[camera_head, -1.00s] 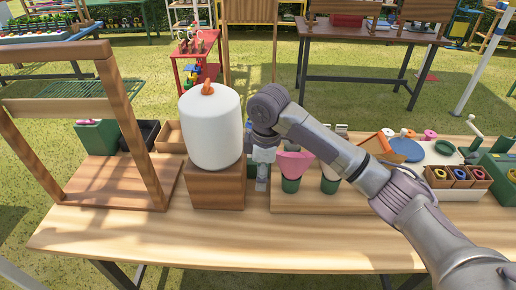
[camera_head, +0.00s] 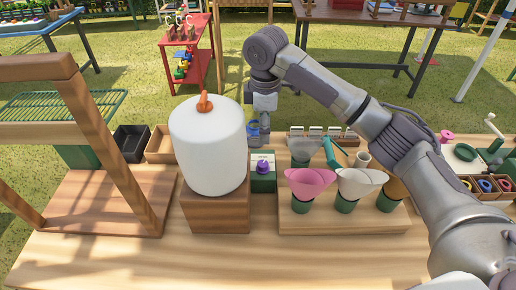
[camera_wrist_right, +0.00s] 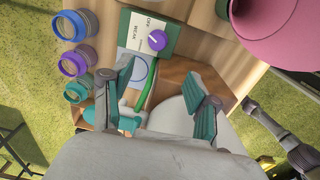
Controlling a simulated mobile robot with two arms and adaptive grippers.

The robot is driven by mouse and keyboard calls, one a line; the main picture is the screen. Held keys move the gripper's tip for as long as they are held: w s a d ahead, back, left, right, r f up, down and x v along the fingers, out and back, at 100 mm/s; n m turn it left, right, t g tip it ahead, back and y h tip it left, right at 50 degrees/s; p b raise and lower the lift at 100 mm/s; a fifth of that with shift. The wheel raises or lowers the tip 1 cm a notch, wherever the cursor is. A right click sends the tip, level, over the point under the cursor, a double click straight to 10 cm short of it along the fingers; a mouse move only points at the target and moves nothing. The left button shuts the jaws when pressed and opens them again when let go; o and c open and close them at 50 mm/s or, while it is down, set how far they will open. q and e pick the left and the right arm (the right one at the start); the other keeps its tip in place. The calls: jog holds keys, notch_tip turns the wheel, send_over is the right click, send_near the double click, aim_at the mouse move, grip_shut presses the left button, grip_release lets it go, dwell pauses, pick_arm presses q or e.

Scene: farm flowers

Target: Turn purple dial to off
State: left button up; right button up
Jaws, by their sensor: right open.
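The purple dial (camera_head: 263,167) sits on a small green box (camera_head: 263,183) with a white label, just right of a white cylinder in the head view. In the right wrist view the dial (camera_wrist_right: 157,40) shows beyond the fingertips, beside printed words that read OFF and WEAK. Which word it points to is too small to tell. My right gripper (camera_wrist_right: 158,72) is open and empty, its fingers apart and not touching the dial. In the head view it hangs behind the dial, partly hidden below the wrist. My left gripper is not in view.
The white cylinder (camera_head: 208,150) stands on a wooden block (camera_head: 216,210). Pink (camera_head: 310,183) and white (camera_head: 359,182) funnels stand on a board to the right. A wooden frame (camera_head: 100,150) is at the left. The table's front strip is clear.

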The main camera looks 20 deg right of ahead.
jog(key=p, duration=0.1)
send_over(263, 163)
jog(key=f, duration=0.6)
jog(key=shift+s+f, duration=0.3)
jog(key=shift+s, duration=0.1)
jog(key=f, duration=0.6)
jog(key=shift+w+f+p, duration=0.2)
jog(key=shift+w+p, duration=0.05)
jog(key=shift+p, duration=0.05)
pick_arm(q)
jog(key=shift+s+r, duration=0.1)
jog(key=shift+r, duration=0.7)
pick_arm(e)
jog(key=shift+f, duration=0.35)
